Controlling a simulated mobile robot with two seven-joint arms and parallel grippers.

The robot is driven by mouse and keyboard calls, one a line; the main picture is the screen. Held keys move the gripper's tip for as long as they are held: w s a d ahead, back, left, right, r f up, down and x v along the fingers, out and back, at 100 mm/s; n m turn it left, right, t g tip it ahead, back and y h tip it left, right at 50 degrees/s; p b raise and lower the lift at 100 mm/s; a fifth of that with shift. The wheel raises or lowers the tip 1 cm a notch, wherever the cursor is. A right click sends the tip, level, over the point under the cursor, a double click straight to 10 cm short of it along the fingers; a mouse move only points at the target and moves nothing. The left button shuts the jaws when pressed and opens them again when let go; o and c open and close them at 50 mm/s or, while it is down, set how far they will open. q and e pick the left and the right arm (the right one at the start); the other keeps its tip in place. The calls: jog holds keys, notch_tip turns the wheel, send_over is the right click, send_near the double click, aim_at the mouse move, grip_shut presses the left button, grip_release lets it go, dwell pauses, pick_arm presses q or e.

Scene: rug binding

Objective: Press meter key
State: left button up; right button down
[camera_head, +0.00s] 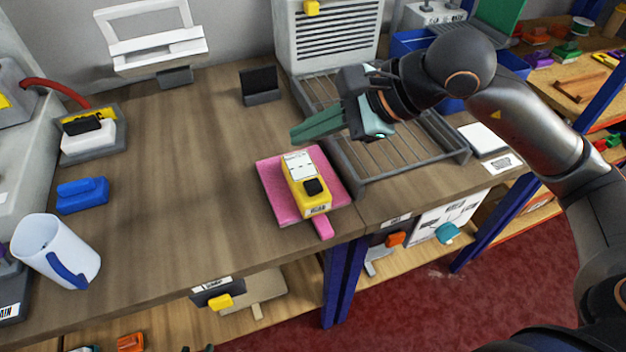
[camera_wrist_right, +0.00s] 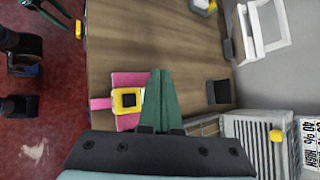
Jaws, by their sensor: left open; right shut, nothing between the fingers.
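The yellow meter (camera_head: 317,204) lies on a pink pad (camera_head: 272,190) near the table's front edge, with a white labelled panel on top and a raised black key (camera_head: 313,187) at its near end. My right gripper (camera_head: 294,134) is shut and empty, its green fingers pointing left above the table, behind the meter and apart from it. In the right wrist view the fingers (camera_wrist_right: 156,75) are together, with the meter (camera_wrist_right: 117,101) and its dark key (camera_wrist_right: 128,100) just left of them.
A wire rack (camera_head: 400,150) stands right of the meter, with a grey louvred unit (camera_head: 328,38) behind. A small black stand (camera_head: 261,85) is at the back. A white mug (camera_head: 60,245) and a blue block (camera_head: 82,195) are at left. The middle of the table is clear.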

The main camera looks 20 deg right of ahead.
aim_at(320, 186)
jog(key=shift+w+d+f+m+t+h, duration=0.15)
jog(key=shift+w+d+f+m+h, duration=0.2)
jog(key=shift+d, duration=0.3)
jog(key=shift+w+d+f+m+t+h, duration=0.1)
jog(key=shift+d+f+m+t+h, duration=0.1)
jog(key=shift+d+h, duration=0.35)
pick_arm(q)
jog(key=shift+f, duration=0.1)
pick_arm(e)
jog(key=shift+f, duration=0.1)
notch_tip(320, 186, down, 4)
jog(key=b, duration=0.3)
notch_tip(320, 186, down, 3)
jog(key=b, duration=0.2)
jog(key=shift+f+b, duration=0.2)
jog(key=shift+b, duration=0.15)
jog(key=shift+f+b, duration=0.6)
jog(key=shift+b, duration=0.05)
pick_arm(q)
jog(key=shift+m+h, duration=0.3)
jog(key=shift+h, duration=0.1)
jog(key=d+f, duration=0.1)
jog(key=w+d+f, duration=0.1)
jog(key=d+f, duration=0.1)
jog(key=shift+w+d+f, duration=0.2)
jog(key=shift+w+f, duration=0.15)
jog(key=shift+f, duration=0.05)
jog(key=shift+w+r, duration=0.1)
